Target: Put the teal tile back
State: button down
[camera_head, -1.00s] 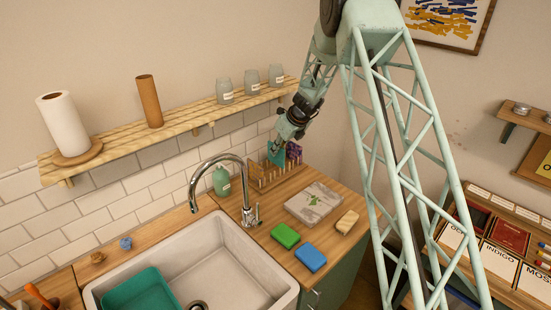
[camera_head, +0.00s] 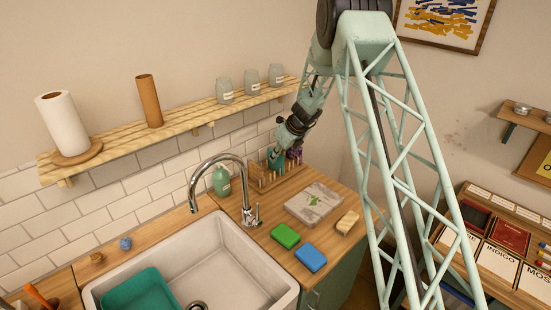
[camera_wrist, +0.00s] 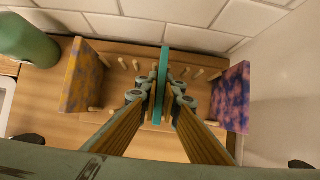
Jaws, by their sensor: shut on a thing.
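The teal tile (camera_wrist: 164,62) stands edge-on between the fingertips of my gripper (camera_wrist: 160,97) in the wrist view. My gripper is shut on it. The tile lines up between rows of pegs on the wooden rack (camera_wrist: 190,60). I cannot tell whether its lower edge touches the rack base. In the head view my gripper (camera_head: 277,156) is at the rack (camera_head: 262,183) against the tiled wall, and covers much of the tile. In the wrist view a mottled yellow tile (camera_wrist: 82,76) stands at the rack's left end and a purple-pink tile (camera_wrist: 231,97) at its right end.
A green bottle (camera_head: 221,181) stands left of the rack, near the tap (camera_head: 246,190). A grey slab (camera_head: 315,203), green sponge (camera_head: 285,235), blue sponge (camera_head: 311,258) and beige block (camera_head: 347,222) lie in front. A shelf (camera_head: 190,118) runs above, left of my arm.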

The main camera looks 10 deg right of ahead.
jog(key=shift+f, duration=0.1)
jog(key=c, duration=2.8)
grip_release()
jog(key=shift+v, duration=6.1)
jog(key=shift+a, duration=0.1)
